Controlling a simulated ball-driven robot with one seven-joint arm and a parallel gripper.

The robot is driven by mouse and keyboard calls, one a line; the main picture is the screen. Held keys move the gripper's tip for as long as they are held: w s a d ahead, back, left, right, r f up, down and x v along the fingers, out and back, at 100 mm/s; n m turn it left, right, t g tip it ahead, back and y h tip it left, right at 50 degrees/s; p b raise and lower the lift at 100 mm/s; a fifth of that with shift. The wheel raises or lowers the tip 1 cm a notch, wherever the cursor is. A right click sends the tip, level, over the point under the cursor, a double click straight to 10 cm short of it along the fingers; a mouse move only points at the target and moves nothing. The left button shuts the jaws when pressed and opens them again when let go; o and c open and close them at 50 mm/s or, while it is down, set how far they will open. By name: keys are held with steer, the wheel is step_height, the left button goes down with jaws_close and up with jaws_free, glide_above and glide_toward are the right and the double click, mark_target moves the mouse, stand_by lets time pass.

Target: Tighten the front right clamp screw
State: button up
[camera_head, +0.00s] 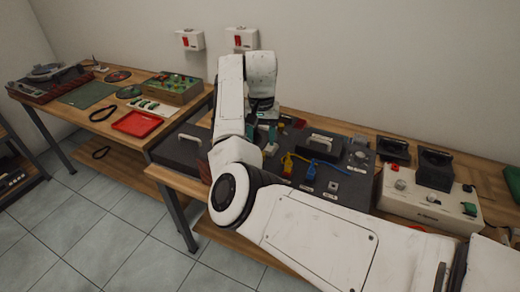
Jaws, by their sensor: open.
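My gripper (261,128) points down over the left part of a dark equipment panel (345,190) on the wooden bench. Its dark body and teal finger parts show below my white wrist, and it is open. My forearm covers much of the panel's left side. I cannot make out the front right clamp screw or tell whether the fingers touch anything. A round silver knob (359,156) sits at the panel's right side.
A grey handle (322,143), blue cable (320,161) and yellow connector (287,164) are on the panel. A white control box (430,203) stands right. The left table holds a red tray (137,124) and green box (173,88). Tiled floor is free at lower left.

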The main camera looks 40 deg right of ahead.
mark_target(261, 154)
steer(key=shift+f+p, duration=0.3)
steer(key=shift+f, duration=2.75)
jaws_close()
